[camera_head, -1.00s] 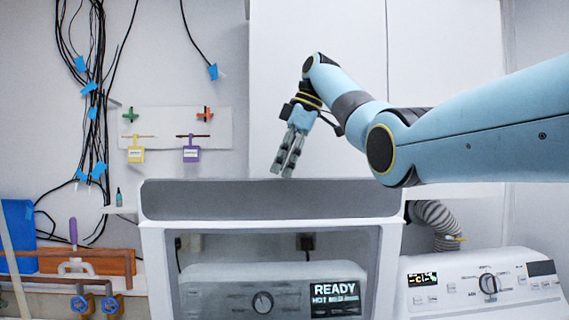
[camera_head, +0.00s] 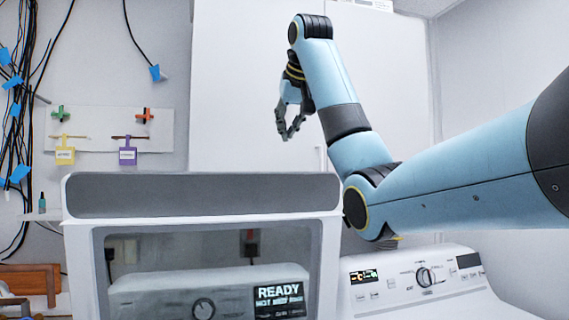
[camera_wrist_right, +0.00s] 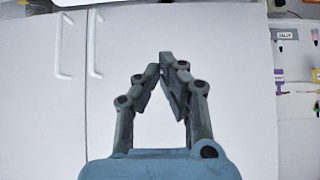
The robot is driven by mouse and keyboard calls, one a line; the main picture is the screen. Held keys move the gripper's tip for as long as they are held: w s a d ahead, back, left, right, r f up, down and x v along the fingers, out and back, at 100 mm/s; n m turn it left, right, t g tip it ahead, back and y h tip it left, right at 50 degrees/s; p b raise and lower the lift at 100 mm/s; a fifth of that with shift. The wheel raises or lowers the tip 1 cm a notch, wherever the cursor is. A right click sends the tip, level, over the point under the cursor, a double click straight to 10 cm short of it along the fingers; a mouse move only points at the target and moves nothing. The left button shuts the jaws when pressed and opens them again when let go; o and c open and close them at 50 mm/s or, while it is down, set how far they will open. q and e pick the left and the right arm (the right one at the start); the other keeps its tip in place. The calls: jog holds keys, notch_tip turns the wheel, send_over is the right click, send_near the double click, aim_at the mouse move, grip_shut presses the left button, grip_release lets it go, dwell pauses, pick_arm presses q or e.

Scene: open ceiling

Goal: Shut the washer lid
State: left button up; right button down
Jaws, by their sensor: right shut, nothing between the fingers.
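The washer lid (camera_head: 75,240) stands raised at the lower left of the head view, a white frame with a see-through window and a grey band along its top edge (camera_head: 200,196). Through the window shows the washer's control panel (camera_head: 150,293) with a "READY" display. My right gripper (camera_head: 288,138) is above and behind the lid's top edge, apart from it, fingers pointing down. In the right wrist view the gripper (camera_wrist_right: 168,62) has its fingertips together with nothing between them, in front of white cabinet doors. My left gripper does not show.
A second white machine (camera_head: 430,285) with a dial stands at the right. White cabinet doors (camera_head: 240,80) fill the back. On the left wall hang black cables (camera_head: 18,100) and a board with yellow and purple tags (camera_head: 90,150). A small shelf (camera_head: 40,215) is left of the lid.

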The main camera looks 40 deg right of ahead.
jog(key=shift+b+x, duration=1.4)
jog(key=shift+b, duration=1.05)
jog(key=f+p, duration=0.1)
jog(key=f, duration=0.1)
jog(key=w+f+p, duration=0.1)
jog(key=f+p, duration=0.1)
jog(key=f, duration=0.1)
jog(key=shift+d+f, duration=0.25)
jog(key=shift+f, duration=0.05)
jog(key=shift+w, duration=0.1)
